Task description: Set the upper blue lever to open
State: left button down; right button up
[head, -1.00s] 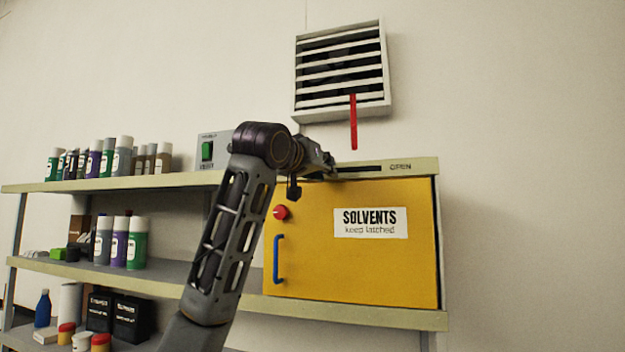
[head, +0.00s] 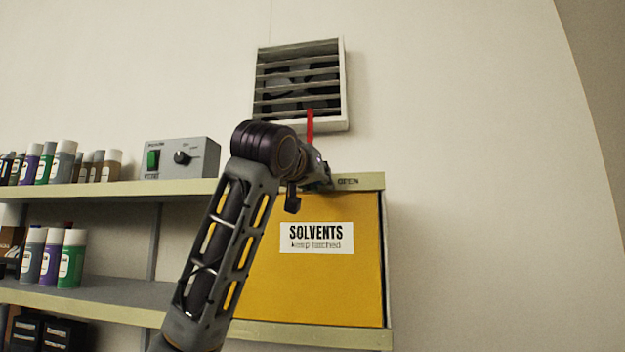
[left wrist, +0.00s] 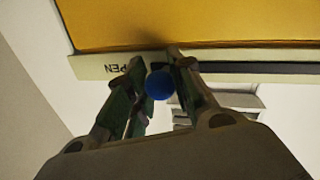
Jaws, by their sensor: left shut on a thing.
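The upper blue lever shows as a round blue knob (left wrist: 160,84) in the left wrist view, between the fingers of my left gripper (left wrist: 156,66). The gripper is shut on it. The knob is beside the word OPEN (left wrist: 124,68), which appears upside down, with the dark slot (left wrist: 230,68) running away to the other side. In the head view my left gripper (head: 320,178) is at the shelf's front edge, just left of the OPEN label (head: 347,181). The knob and slot are hidden there behind the arm. My right gripper is not in view.
A yellow solvents cabinet (head: 310,285) is below the shelf edge. A wall vent (head: 299,85) with a red strip (head: 310,125) is above. A grey control box (head: 182,158) and several bottles stand left. The wall at right is bare.

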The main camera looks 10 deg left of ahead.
pick_arm(q)
jog(key=shift+d, duration=0.1)
jog(key=c, duration=1.5)
grip_release()
jog(key=shift+c, duration=0.2)
jog(key=o, duration=0.4)
jog(key=shift+d, duration=0.15)
jog(key=shift+c, duration=0.2)
jog(key=shift+s, duration=0.15)
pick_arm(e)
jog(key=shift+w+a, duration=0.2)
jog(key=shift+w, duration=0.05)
pick_arm(q)
jog(key=v, duration=1.1)
jog(key=shift+s, duration=0.4)
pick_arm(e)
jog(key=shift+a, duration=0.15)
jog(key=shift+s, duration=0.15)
